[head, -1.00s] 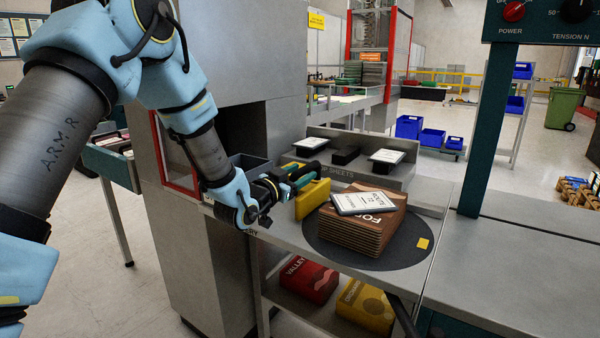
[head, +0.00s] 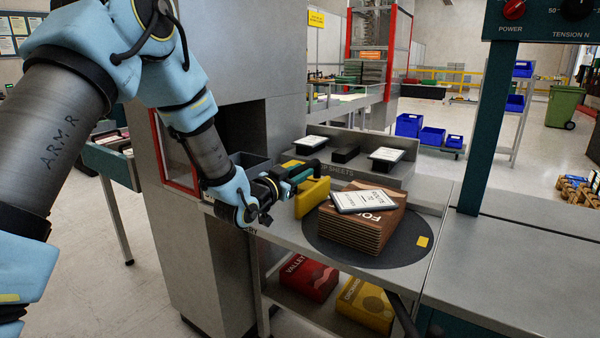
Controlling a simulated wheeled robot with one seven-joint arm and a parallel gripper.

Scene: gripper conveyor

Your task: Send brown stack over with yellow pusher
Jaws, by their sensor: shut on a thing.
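The brown stack (head: 352,236), several flat brown layers, sits on the dark round plate (head: 402,242) set in the grey table. A white printed sheet or card (head: 363,201) lies on top of it. The yellow pusher (head: 312,198) is an upright yellow block just left of the stack, with a dark and green handle. My gripper (head: 284,187) is shut on the pusher's handle, left of the stack. The pusher's face is turned towards the stack; I cannot tell whether they touch. The fingertips are partly hidden by the handle.
A raised grey ledge with dark trays (head: 387,155) runs behind the plate. A dark bin (head: 250,163) stands behind my gripper. A teal post (head: 487,120) rises right of the plate, beside a clear grey surface (head: 520,275). Red (head: 308,277) and yellow packages (head: 365,304) lie on the shelf below.

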